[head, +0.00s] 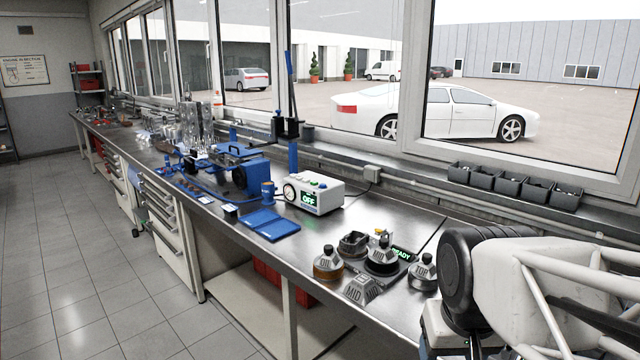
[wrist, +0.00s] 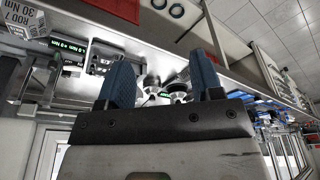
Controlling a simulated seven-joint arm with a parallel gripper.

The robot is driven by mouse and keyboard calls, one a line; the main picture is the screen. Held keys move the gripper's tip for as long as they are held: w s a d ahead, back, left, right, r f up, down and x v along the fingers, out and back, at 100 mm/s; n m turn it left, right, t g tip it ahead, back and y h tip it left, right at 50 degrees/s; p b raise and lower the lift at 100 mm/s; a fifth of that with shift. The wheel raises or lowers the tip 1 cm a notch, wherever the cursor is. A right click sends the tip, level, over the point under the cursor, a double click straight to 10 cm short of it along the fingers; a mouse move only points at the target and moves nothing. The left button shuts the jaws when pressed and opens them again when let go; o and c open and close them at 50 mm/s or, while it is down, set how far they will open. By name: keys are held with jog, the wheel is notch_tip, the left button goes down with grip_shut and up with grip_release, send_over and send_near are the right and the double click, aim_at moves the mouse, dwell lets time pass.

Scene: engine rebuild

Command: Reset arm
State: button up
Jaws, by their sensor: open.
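My gripper (wrist: 163,85) shows in the wrist view with two blue fingers spread apart. Nothing sits between the fingertips close to them; bench parts show beyond the gap. In the head view my arm fills the lower right, and its fingers are not visible there. The steel workbench (head: 225,210) runs from the lower right to the far left, below the windows.
A white control box reading OFF (head: 315,193), a blue tray (head: 267,224) and blue fixtures (head: 240,170) stand farther left. Dark bins (head: 508,187) line the sill.

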jog(key=shift+s+f, duration=0.4)
jog(key=shift+s, duration=0.4)
jog(key=shift+s+f, duration=0.4)
jog(key=shift+s, duration=0.35)
